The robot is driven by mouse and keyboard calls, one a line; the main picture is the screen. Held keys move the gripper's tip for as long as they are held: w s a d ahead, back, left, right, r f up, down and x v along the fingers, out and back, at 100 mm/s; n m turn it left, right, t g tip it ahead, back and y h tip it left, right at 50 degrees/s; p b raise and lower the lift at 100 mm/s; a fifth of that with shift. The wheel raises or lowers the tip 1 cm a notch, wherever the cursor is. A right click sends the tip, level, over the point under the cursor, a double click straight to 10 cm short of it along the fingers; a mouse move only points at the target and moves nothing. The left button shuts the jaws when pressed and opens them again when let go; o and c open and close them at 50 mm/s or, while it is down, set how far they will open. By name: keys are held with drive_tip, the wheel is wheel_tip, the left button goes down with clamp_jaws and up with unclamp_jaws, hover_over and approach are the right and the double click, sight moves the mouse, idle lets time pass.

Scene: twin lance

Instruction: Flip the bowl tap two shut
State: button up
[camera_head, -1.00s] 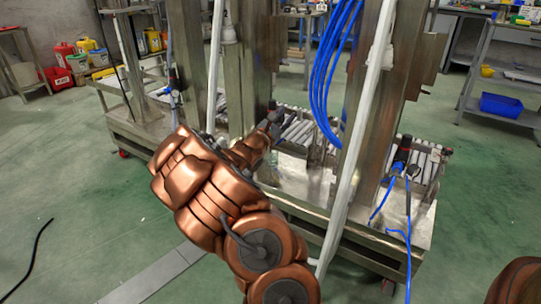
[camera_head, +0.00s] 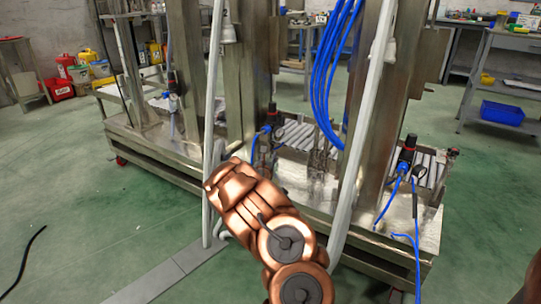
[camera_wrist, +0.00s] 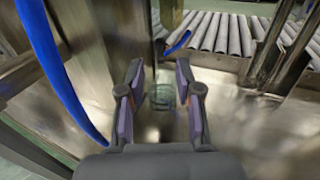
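My gripper (camera_wrist: 161,105) is open in the wrist view, its two fingers apart on either side of a small, clear greenish round piece (camera_wrist: 161,95). This piece looks like a filter bowl, but it is blurred, and I cannot tell whether a finger touches it. No tap handle can be made out. In the head view, black-topped units with red bands stand on the bench at left (camera_head: 172,84), middle (camera_head: 272,117) and right (camera_head: 406,153). No label shows which one is two. My gripper is hidden in the head view behind my copper arm.
Steel columns (camera_head: 375,110) and pale upright pipes (camera_head: 213,120) stand close around my arm. Blue hoses (camera_head: 325,70) hang between the columns, and one (camera_wrist: 50,70) curves down the wrist view's left. Grey rollers (camera_wrist: 225,35) lie behind.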

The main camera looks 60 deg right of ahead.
drive_tip(key=shift+b+x, duration=0.7)
drive_tip(key=shift+x, duration=1.25)
drive_tip(key=shift+r, duration=0.1)
drive_tip(key=shift+c, duration=0.4)
clamp_jaws()
